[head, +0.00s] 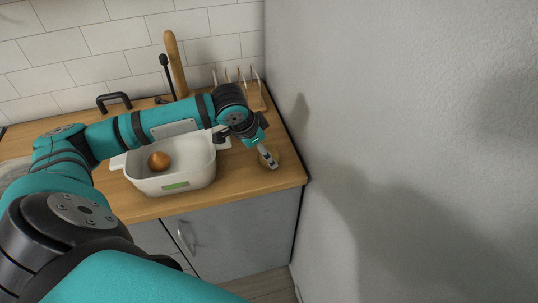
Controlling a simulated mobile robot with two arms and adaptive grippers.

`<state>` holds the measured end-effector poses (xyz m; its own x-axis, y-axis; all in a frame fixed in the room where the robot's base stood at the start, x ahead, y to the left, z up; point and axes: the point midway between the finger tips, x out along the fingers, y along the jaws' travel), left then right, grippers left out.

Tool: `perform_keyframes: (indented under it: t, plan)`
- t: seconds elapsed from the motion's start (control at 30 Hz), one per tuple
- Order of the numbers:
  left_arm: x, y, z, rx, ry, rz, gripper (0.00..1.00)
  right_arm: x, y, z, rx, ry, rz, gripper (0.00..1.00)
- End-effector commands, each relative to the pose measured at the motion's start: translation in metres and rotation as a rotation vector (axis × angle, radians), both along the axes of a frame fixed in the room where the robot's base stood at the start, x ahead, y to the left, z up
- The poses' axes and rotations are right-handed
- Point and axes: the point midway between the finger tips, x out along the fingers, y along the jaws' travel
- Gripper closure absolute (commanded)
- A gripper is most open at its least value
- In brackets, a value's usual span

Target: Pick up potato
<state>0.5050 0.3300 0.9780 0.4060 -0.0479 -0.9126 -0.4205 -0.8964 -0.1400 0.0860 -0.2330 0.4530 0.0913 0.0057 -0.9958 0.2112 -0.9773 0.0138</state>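My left arm reaches in from the left across the counter, and its gripper (268,160) points down near the counter's right end. A tan, rounded thing (277,155), possibly the potato, shows partly behind the fingers; whether they touch it I cannot tell. The gap between the fingers is too small to make out. A brown, round thing (159,161), like an onion or a potato, lies inside a white tub (178,185) left of the gripper. My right gripper is not in view.
The wooden counter (255,185) ends at a grey wall (400,120) close on the right. A wooden rack (254,98), a wooden rolling-pin-like post (175,62) and a black tap (113,100) stand at the back. Grey cabinets (245,235) are below.

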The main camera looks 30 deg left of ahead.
Motion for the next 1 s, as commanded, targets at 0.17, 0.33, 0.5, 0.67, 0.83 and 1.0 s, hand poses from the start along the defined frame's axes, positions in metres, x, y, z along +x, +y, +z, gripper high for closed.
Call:
perform_keyframes:
  t: [0.17,0.33,0.5,0.67,0.83,1.0]
  plan:
    - [0.013,-0.009,-0.022,-0.003,0.003,-0.001,0.06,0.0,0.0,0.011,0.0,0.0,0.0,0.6]
    - [0.02,-0.008,-0.038,0.0,0.001,0.0,0.06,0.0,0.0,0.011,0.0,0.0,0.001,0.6]
    - [0.02,-0.008,-0.04,0.001,0.001,-0.002,0.06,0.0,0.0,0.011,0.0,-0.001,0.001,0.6]
    - [0.02,-0.008,-0.04,0.001,0.001,-0.002,0.18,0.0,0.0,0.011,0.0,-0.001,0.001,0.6]
    - [0.02,-0.008,-0.04,0.001,0.001,-0.001,0.4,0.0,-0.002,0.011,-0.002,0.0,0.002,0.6]
    - [0.02,-0.008,-0.04,0.001,0.001,-0.001,0.62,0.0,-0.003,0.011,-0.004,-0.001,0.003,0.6]
